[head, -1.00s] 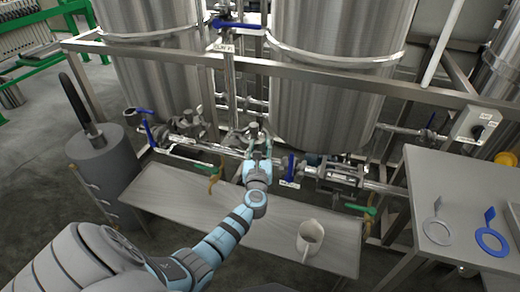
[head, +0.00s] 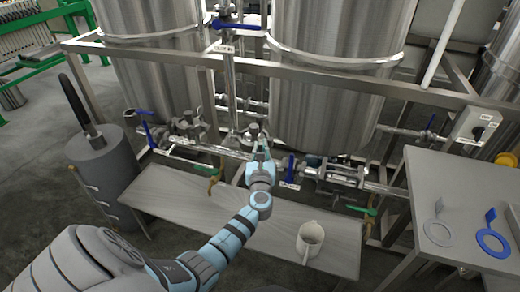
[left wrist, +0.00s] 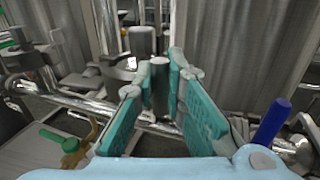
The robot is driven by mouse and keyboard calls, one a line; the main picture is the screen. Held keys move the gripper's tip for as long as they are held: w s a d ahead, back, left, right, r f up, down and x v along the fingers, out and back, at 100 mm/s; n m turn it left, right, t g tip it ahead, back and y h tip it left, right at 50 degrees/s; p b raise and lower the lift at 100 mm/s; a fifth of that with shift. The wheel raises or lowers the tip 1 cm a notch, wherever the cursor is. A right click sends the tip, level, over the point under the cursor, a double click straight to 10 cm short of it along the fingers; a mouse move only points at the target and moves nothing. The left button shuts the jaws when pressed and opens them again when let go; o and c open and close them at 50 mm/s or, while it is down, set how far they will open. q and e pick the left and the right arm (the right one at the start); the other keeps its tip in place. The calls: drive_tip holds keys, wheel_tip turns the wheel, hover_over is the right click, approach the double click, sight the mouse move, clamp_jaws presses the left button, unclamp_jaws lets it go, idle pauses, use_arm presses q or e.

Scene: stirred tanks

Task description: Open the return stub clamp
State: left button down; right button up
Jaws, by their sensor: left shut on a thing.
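My left gripper (head: 262,155) reaches the pipework below and between the two steel tanks. In the left wrist view its teal fingers (left wrist: 164,78) are shut on a small grey upright cylindrical part (left wrist: 160,92), which seems to belong to the return stub clamp. The same spot in the head view has grey fittings (head: 253,132) just behind the fingertips. The clamp body is mostly hidden by the fingers, so I cannot tell how far it is open. My right gripper is not in view.
Blue valve handles (head: 291,168) and green ones (head: 360,210) stick out along the pipe. A steel frame rail (head: 330,78) crosses above. A side table (head: 450,190) holds a blue ring (head: 492,242).

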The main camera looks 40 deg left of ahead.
use_arm(q)
drive_tip(key=d+n+g+y+b, duration=0.1)
drive_tip(key=g+b, duration=0.1)
drive_tip(key=b, duration=0.1)
drive_tip(key=w+d+n+g+y+b, duration=0.1)
drive_tip(key=n+g+y+b, duration=0.1)
drive_tip(key=b, duration=0.1)
drive_tip(key=d+n+g+y+b, duration=0.1)
drive_tip(key=n+g+y+b, duration=0.1)
drive_tip(key=b, duration=0.2)
drive_tip(key=shift+w+d+g, duration=0.1)
drive_tip(key=shift+w+g, duration=0.2)
drive_tip(key=c, duration=1.6)
unclamp_jaws()
drive_tip(key=shift+c, duration=0.2)
drive_tip(key=shift+d, duration=0.1)
drive_tip(key=v, duration=0.7)
drive_tip(key=shift+s+d+f, duration=0.1)
drive_tip(key=shift+d+f, duration=0.05)
